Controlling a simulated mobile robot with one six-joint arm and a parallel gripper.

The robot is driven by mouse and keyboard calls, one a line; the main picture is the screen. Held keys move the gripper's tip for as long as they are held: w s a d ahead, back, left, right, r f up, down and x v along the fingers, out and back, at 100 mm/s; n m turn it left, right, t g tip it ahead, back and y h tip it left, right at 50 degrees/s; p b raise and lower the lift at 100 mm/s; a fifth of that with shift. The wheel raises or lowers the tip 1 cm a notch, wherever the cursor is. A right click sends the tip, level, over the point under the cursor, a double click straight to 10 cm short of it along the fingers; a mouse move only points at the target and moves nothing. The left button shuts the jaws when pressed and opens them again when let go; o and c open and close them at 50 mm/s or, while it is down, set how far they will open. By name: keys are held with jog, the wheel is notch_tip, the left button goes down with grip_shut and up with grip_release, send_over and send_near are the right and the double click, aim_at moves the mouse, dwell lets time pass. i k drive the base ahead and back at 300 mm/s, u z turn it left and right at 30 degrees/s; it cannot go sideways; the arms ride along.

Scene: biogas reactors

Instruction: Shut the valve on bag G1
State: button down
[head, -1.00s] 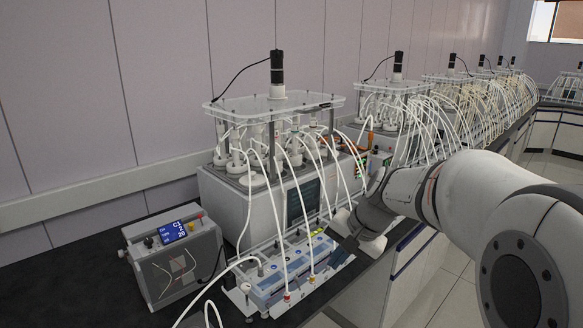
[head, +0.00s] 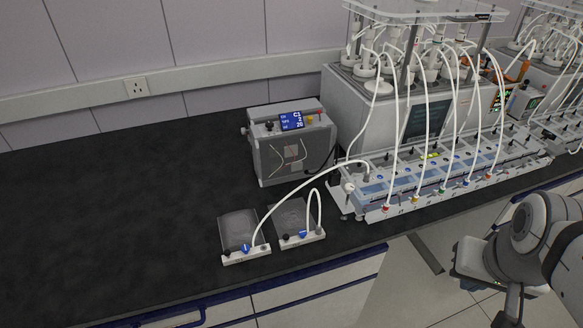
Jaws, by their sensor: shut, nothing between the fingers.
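Two flat grey gas bags lie side by side on the black bench in the head view, the left bag (head: 238,222) and the right bag (head: 288,213). Each has a white front bar with a blue valve, the left valve (head: 246,248) and the right valve (head: 302,234). White tubes rise from both bars. I cannot read which bag is G1, nor tell the valve positions. My gripper (head: 480,264) is at the lower right, beyond the bench's front edge and well right of both bags. It is shut and empty; its fingertips are hard to make out.
A grey meter box (head: 290,150) with a lit display stands behind the bags. A long tray (head: 375,213) with colored ports and white tubes lies right of them, before a reactor unit (head: 345,105). The bench at left is clear. A blue rail (head: 250,288) runs along the front.

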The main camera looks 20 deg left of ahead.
aim_at(245, 249)
jog(key=u, duration=1.15)
jog(key=k, duration=1.05)
jog(key=u, duration=0.7)
jog(key=i, duration=1)
jog(key=u, duration=0.05)
